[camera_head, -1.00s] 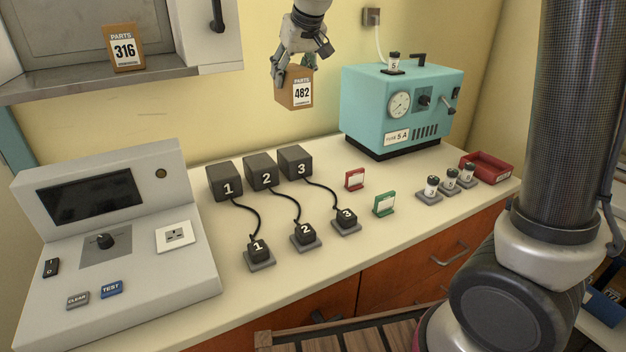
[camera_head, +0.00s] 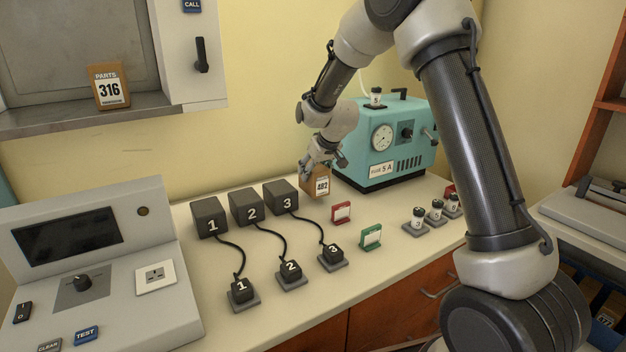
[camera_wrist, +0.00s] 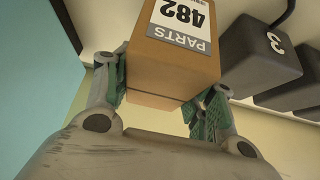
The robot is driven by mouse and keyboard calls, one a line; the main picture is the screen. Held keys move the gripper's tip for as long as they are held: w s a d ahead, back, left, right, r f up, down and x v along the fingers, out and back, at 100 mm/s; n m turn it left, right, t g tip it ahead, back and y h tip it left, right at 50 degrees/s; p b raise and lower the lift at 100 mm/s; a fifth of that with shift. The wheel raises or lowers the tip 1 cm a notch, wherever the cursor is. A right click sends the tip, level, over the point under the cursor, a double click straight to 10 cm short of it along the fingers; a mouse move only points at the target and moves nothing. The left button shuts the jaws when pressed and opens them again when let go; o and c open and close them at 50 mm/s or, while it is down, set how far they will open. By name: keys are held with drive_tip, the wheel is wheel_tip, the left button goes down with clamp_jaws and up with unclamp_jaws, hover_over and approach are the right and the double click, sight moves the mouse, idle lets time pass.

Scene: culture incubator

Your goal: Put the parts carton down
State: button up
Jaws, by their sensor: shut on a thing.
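The parts carton (camera_head: 320,184) is a small brown box with a white label reading 482. It is at the back of the counter, between block 3 (camera_head: 281,196) and the teal machine (camera_head: 385,150). My gripper (camera_head: 318,164) is shut on its upper part from above. In the wrist view the carton (camera_wrist: 172,75) sits between both fingers of my gripper (camera_wrist: 160,92), label showing. The carton is upright or nearly so, at or just above the counter (camera_head: 310,235); I cannot tell whether its base touches.
A red card stand (camera_head: 341,212) and a green one (camera_head: 371,237) stand in front of the carton. Several wired blocks are to the left. Small jars (camera_head: 437,211) stand at right. The counter's front strip is clear.

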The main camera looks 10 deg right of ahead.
drive_tip(key=shift+f, duration=1.2)
drive_tip(key=shift+f, duration=0.2)
drive_tip(key=o, duration=1.2)
